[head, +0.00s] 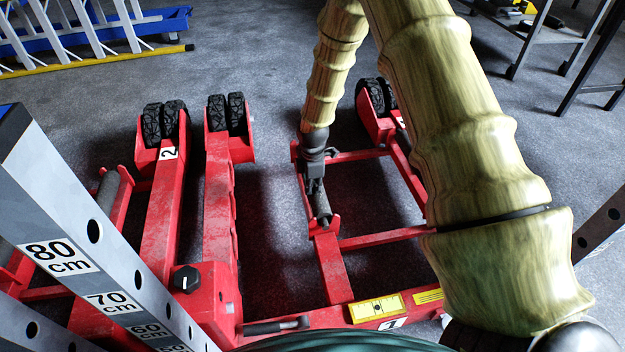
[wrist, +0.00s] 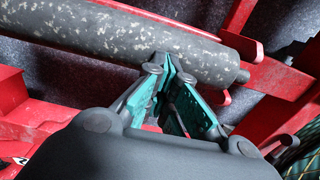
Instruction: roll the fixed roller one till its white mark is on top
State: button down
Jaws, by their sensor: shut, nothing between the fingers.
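A dark grey roller (head: 321,206) lies in the red frame of the right-hand jack, below my gripper. In the wrist view the roller (wrist: 120,38) runs across the top, speckled with pale worn patches. I cannot make out a distinct white mark on its visible side. My gripper (head: 316,190) points down at the roller. In the wrist view the gripper's teal-padded fingers (wrist: 172,62) are together at the tips and empty. The tips overlap the roller's near edge, close to its right end; whether they touch is unclear. The fingers hide a small part of the roller.
A red jack (head: 165,215) marked 2, with black wheels (head: 163,120), stands on the left. Another grey roller (head: 106,188) lies at its left. A measuring post (head: 85,235) blocks the left foreground. A ladder (head: 95,35) lies at the back left.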

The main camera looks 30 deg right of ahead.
jog(key=shift+r+p, duration=0.1)
jog(key=shift+p, duration=0.6)
dwell(1.2)
jog(key=shift+r, duration=0.15)
jog(key=shift+r+p, duration=2.35)
jog(key=shift+p, duration=0.1)
